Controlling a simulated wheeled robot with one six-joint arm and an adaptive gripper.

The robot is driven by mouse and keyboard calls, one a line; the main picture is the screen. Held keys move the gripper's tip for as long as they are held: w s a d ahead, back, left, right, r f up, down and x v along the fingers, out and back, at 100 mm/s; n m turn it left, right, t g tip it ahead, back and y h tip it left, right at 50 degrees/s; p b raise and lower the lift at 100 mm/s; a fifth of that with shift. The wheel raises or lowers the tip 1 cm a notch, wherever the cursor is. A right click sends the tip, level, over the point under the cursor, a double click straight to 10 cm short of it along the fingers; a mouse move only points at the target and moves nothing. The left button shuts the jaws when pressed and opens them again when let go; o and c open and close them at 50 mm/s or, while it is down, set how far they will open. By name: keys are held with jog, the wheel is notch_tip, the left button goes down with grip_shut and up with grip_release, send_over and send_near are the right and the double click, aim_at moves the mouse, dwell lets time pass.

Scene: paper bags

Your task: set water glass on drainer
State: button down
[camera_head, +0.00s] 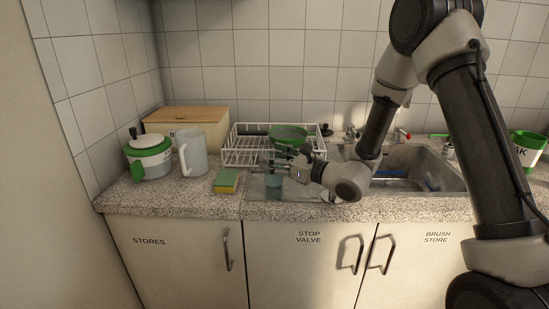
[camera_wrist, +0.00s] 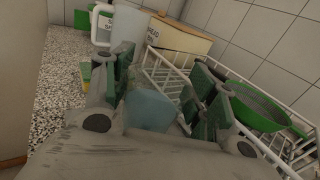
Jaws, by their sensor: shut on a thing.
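My gripper (camera_head: 278,165) is shut on the water glass (camera_head: 273,181), a bluish see-through tumbler. In the wrist view the glass (camera_wrist: 150,108) sits between the two green-padded fingers (camera_wrist: 162,92). The white wire drainer (camera_head: 234,157) stands behind the sink's draining board, against the tiled wall. A green colander (camera_head: 288,133) sits in the drainer, toward its right. In the head view the glass is in front of the drainer's front edge, over the metal draining board. I cannot tell whether its base touches the board.
The sink basin (camera_head: 420,165) and a red-tipped tap (camera_head: 403,134) are at right.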

jog(key=shift+f, duration=0.1)
jog(key=shift+c, duration=2.4)
grip_release()
